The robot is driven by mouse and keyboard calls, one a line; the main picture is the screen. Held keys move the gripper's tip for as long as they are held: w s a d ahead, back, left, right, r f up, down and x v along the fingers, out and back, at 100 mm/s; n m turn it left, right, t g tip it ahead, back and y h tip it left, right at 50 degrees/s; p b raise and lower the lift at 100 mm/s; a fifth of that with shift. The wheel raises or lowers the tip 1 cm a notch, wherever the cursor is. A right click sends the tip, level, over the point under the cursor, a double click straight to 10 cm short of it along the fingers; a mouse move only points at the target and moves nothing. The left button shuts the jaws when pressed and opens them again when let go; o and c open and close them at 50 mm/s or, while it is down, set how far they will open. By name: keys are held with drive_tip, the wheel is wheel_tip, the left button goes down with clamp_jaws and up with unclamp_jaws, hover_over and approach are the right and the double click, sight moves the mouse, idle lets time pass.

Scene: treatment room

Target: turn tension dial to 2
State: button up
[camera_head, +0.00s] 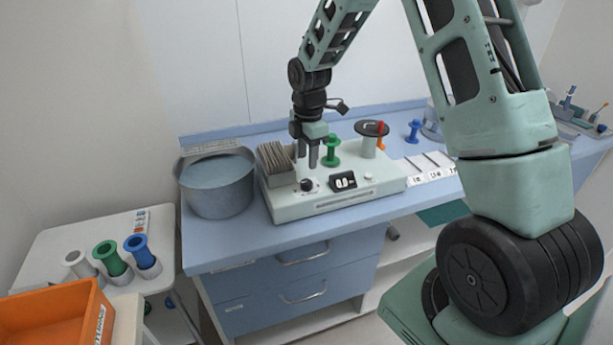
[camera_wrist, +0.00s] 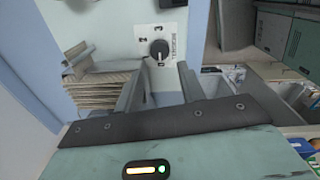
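The tension dial is a small black knob (camera_head: 307,185) on the front left of a pale machine (camera_head: 330,203) on the blue counter. In the wrist view the knob (camera_wrist: 159,49) sits on a white label with numbers around it; 2 and 3 are readable at its upper left and top. A pale mark shows near the knob's lower side, but its exact setting is hard to tell. My gripper (camera_head: 308,160) points down above the dial, apart from it. In the wrist view its two fingers (camera_wrist: 163,72) are spread with nothing between them.
A stack of brown cards (camera_head: 274,161) stands left of my gripper and a green spool (camera_head: 331,152) just right of it. A small black display (camera_head: 343,181) is right of the dial. A grey pot (camera_head: 217,186) stands left of the machine.

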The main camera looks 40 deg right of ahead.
sight(307, 181)
wheel_tip(307, 181, down, 8)
drive_tip(key=shift+w+f+p, duration=0.15)
drive_tip(key=shift+p, duration=0.6)
drive_tip(key=c, duration=0.7)
